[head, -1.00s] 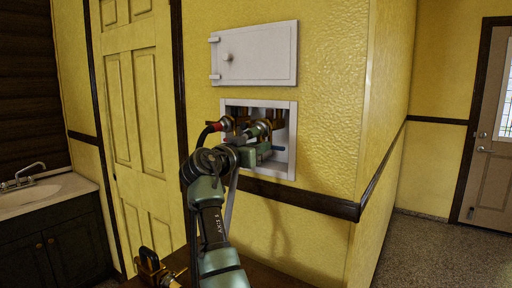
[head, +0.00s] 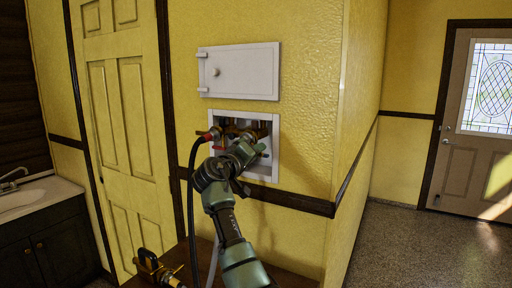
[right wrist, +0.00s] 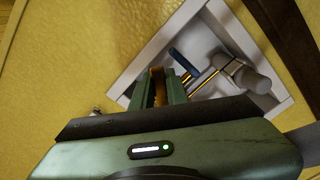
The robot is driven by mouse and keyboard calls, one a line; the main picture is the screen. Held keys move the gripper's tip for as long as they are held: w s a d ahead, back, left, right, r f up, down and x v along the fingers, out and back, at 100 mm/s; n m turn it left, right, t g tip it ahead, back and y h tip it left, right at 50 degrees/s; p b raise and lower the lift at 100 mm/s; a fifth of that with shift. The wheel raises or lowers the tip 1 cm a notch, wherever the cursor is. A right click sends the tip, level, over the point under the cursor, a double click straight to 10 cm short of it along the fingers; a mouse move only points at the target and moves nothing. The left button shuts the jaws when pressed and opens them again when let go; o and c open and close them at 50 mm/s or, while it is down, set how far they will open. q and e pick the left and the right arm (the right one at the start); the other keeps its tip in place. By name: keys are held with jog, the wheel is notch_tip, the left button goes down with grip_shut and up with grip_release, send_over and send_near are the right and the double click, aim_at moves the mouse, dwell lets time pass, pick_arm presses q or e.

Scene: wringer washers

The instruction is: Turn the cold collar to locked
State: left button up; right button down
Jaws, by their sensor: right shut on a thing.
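A white recessed wall box (head: 276,160) holds brass valves and fittings. A red-banded hose end (head: 212,136) sits at its left, with a black hose (head: 194,190) hanging from it. My right gripper (head: 246,153) reaches into the box's right part and covers much of it. In the right wrist view my right gripper (right wrist: 160,98) is shut on a brass-coloured piece (right wrist: 158,88), apparently the cold collar; its lock marking cannot be read. A blue lever (right wrist: 183,62) and a grey cylindrical fitting (right wrist: 244,76) are beside the fingers. My left gripper is not in view.
A white cabinet door (head: 240,72) with a knob stands above the box. A dark wall rail (head: 290,201) runs below it. A black and brass object (head: 150,266) rests on a brown surface (head: 184,262) at the bottom. Floor is clear at right.

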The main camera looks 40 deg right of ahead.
jog(key=r+n+p, duration=0.1)
jog(key=n+p, duration=0.2)
jog(key=s+r+n+p, duration=0.1)
jog(key=n+p, duration=0.1)
jog(key=shift+d+r, duration=0.15)
jog(key=shift+r, duration=0.15)
jog(key=shift+r+n+p, duration=0.35)
jog(key=shift+n+p, duration=0.85)
jog(key=shift+n, duration=0.1)
jog(key=c, duration=1.4)
grip_release()
jog(key=shift+w, duration=0.1)
jog(key=shift+f, duration=0.1)
